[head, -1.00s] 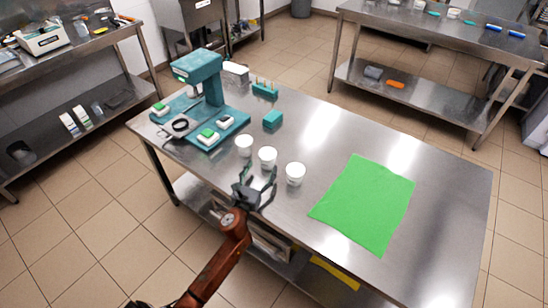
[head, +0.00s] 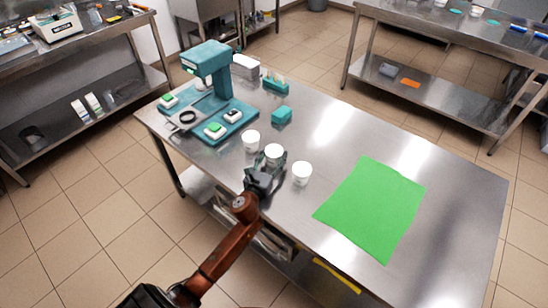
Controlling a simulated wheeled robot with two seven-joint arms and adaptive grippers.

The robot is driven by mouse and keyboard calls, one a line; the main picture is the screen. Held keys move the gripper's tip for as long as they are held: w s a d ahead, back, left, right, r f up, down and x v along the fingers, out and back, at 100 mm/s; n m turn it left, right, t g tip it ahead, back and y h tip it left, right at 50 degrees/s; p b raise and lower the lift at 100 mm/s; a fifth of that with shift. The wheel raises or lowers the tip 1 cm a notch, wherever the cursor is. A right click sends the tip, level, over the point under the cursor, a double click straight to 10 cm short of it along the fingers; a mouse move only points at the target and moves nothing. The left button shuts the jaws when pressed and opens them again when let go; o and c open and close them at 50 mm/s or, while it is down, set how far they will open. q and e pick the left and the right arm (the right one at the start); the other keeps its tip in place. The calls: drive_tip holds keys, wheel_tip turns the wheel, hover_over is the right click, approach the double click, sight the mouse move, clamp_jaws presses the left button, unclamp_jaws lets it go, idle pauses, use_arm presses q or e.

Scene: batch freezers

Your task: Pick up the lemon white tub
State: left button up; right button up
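Three small white tubs stand in a slanting row on the steel table (head: 330,125): a left tub (head: 251,136), a middle tub (head: 273,151) and a right tub (head: 302,170). Their labels are too small to read, so I cannot tell which is lemon. My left gripper (head: 271,158) reaches in from the front with its fingers apart, one on each side of the middle tub. The gripper hides the lower part of that tub; contact cannot be made out. My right gripper is not in view.
A green mat (head: 372,208) lies to the right of the tubs. A teal machine (head: 212,75) on a base with small green and white blocks stands at the back left. A teal block (head: 282,115) and a teal rack (head: 275,82) stand behind the tubs.

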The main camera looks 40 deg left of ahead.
use_arm(q)
drive_tip(key=shift+s, duration=0.1)
drive_tip(key=c, duration=0.8)
drive_tip(key=shift+r, duration=0.15)
